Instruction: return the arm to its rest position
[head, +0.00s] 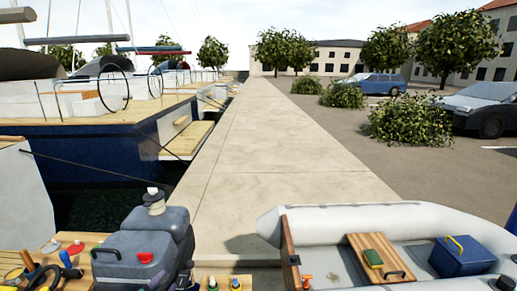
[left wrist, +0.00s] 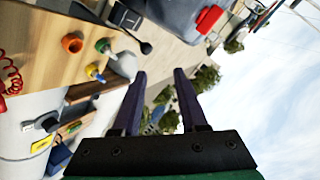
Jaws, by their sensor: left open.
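My left gripper (left wrist: 160,72) shows in the left wrist view with its two dark fingers apart. Nothing is between them; trees and parked cars show in the gap far behind. The gripper points out over the bench, with the view turned on its side. In the head view I cannot clearly make out the left gripper among the dark shapes at the bottom edge. My right gripper is in neither view.
A grey tank with a red cap (head: 140,240) stands on a wooden bench (left wrist: 50,40) with several small items. A grey dinghy (head: 350,222) holding a blue box (head: 462,262) lies at right. A blue-hulled boat (head: 90,150) is moored left. The pier (head: 240,170) is clear.

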